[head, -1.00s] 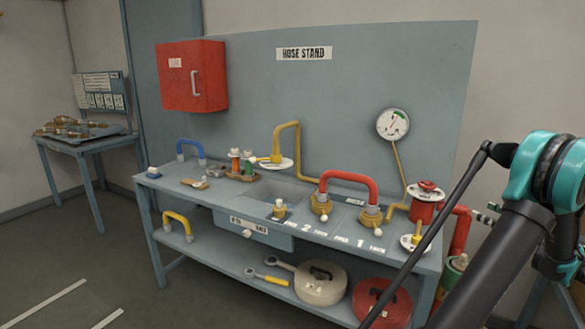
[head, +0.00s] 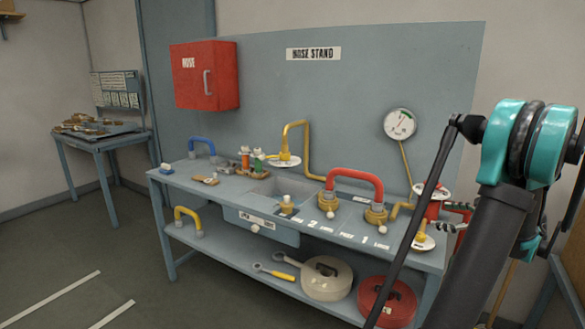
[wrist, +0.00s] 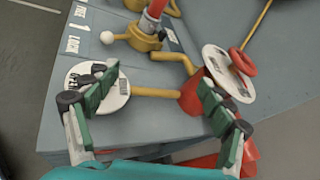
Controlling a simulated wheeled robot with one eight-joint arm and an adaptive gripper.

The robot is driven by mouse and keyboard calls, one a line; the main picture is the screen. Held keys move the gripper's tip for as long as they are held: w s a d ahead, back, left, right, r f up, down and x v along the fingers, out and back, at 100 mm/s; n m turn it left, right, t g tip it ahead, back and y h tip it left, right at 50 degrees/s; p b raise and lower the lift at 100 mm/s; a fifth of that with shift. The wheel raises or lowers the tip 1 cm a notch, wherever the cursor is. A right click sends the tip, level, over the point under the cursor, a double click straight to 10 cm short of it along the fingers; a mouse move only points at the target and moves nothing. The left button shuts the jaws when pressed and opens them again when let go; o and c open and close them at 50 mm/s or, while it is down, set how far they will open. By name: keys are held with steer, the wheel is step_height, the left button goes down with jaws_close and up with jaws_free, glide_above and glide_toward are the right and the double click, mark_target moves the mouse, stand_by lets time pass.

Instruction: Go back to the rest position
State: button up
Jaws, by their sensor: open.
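My gripper (wrist: 152,92) is open in the wrist view, its green-padded fingers spread wide with nothing held between them. Below and between the fingers runs a yellow pipe (wrist: 150,92) joining a white labelled disc (wrist: 112,95) on the left to a red fitting (wrist: 192,101) on the right. The left finger overlaps the white disc in the picture; I cannot tell whether they touch. In the head view my arm rises at the right and hides part of the bench's right end, including much of the red valve (head: 433,208).
The grey hose bench (head: 330,243) has yellow fittings, a red hose bend (head: 354,180) and a sink on top. Its shelf holds a white hose roll (head: 322,285) and a red one (head: 388,308). A gauge (head: 399,124) is on the back panel. Floor at left is open.

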steer(key=s+a+f+n+g+h, duration=0.1)
steer(key=s+a+f+n+g, duration=0.15)
steer(key=a, duration=0.55)
steer(key=s+a+f+n+g, duration=0.15)
steer(key=a+n, duration=0.25)
steer(key=a, duration=0.4)
steer(key=s+a+f+n+g+h, duration=0.15)
steer(key=a+n, duration=0.25)
steer(key=a, duration=0.4)
steer(key=s+a+f+n+g+h, duration=0.1)
steer(key=s+a+f+n+h, duration=0.1)
steer(key=s+a+f+n, duration=0.2)
steer(key=s+a+f+n+g+h, duration=0.1)
steer(key=s+a+f+n+h, duration=0.2)
steer(key=s+n, duration=0.8)
step_height(320, 180, down, 2)
steer(key=s+a, duration=0.1)
steer(key=s, duration=0.2)
